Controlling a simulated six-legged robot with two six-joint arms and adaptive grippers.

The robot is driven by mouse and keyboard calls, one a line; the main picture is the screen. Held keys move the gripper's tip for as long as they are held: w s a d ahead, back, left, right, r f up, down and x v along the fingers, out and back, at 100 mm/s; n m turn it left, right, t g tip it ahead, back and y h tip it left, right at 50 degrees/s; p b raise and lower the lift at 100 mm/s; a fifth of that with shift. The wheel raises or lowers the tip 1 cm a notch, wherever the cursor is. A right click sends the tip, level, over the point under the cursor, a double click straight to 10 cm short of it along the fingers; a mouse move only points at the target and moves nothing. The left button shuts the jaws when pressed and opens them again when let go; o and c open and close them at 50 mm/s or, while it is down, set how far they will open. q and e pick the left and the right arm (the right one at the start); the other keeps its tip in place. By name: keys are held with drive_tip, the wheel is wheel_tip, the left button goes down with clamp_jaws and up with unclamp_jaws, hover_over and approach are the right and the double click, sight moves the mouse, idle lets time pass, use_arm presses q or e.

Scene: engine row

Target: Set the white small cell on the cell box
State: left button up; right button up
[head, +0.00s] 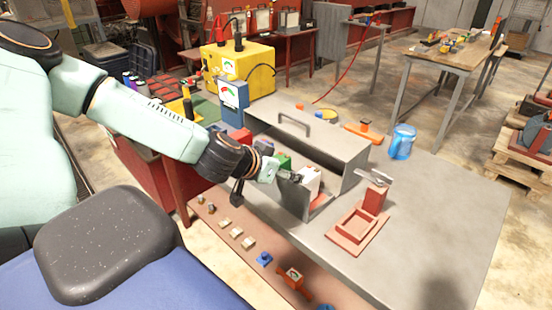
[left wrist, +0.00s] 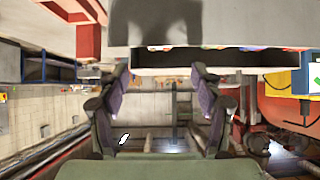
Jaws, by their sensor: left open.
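A grey metal box with a handle on its lid (head: 325,139), which I take to be the cell box, stands on the grey bench. Its front is open, with a row of coloured blocks along it. A white block (head: 310,181), likely the white small cell, stands upright at its right front. My left gripper (head: 288,177) is at the box's front, just left of the white block; I cannot tell whether they touch. In the left wrist view the left gripper's fingers (left wrist: 160,76) are apart with nothing between them. A grey surface with coloured pieces under its edge shows above them. My right gripper is out of view.
A red tray fixture with a silver-topped post (head: 347,232) stands right of the box. A blue jug (head: 402,142) and an orange tool (head: 364,131) are behind it. A blue meter (head: 232,95) stands at the back left. Small parts lie on a lower ledge (head: 218,226). The bench's right side is clear.

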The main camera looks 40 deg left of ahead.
use_arm(q)
drive_tip(key=s+d+f+g, duration=0.3)
drive_tip(key=s+d+f, duration=0.1)
drive_tip(key=s+f, duration=0.3)
drive_tip(key=s+d+f+g, duration=0.3)
drive_tip(key=s+d+f, duration=0.2)
drive_tip(key=s+f, duration=0.2)
drive_tip(key=s+d+f+g, duration=0.2)
drive_tip(key=s+f, duration=0.1)
drive_tip(key=s, duration=0.5)
drive_tip(key=s+d+f+n+g, duration=0.1)
drive_tip(key=s+d+f+g, duration=0.1)
drive_tip(key=s, duration=0.6)
drive_tip(key=shift+s+d+f+g+y, duration=0.3)
drive_tip(key=shift+s+d+f, duration=0.1)
drive_tip(key=shift+f, duration=0.15)
